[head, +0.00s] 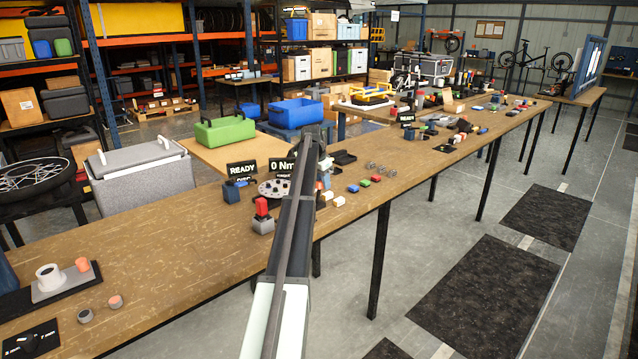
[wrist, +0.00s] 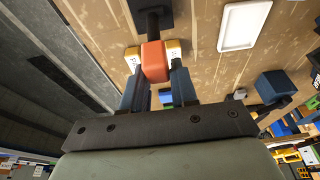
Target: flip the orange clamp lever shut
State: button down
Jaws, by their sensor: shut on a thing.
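In the wrist view, the orange clamp lever (wrist: 154,64) shows as an orange block at the end of a dark stem, which leads to a black base (wrist: 151,9) on the wooden bench. My gripper (wrist: 153,53) has its two dark fingers with pale yellow tips on either side of the orange block. It is shut on that block. In the head view, my arm covers the place where the gripper works, and I cannot make out the lever there.
In the head view, the long wooden bench (head: 190,244) carries a red-topped grey block (head: 262,222), a READY sign (head: 242,169) and several small coloured blocks. A white tray (wrist: 243,24) and a dark blue block (wrist: 275,86) lie to the right in the wrist view.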

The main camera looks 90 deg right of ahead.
jog(key=shift+s+d+f, duration=0.4)
jog(key=shift+s+f, duration=0.05)
jog(key=shift+s, duration=0.05)
jog(key=shift+s+f, duration=0.1)
dwell(0.4)
dwell(1.1)
jog(key=c, duration=1)
grip_release()
jog(key=shift+o, duration=0.2)
jog(key=shift+d, duration=0.1)
jog(key=v, duration=1.4)
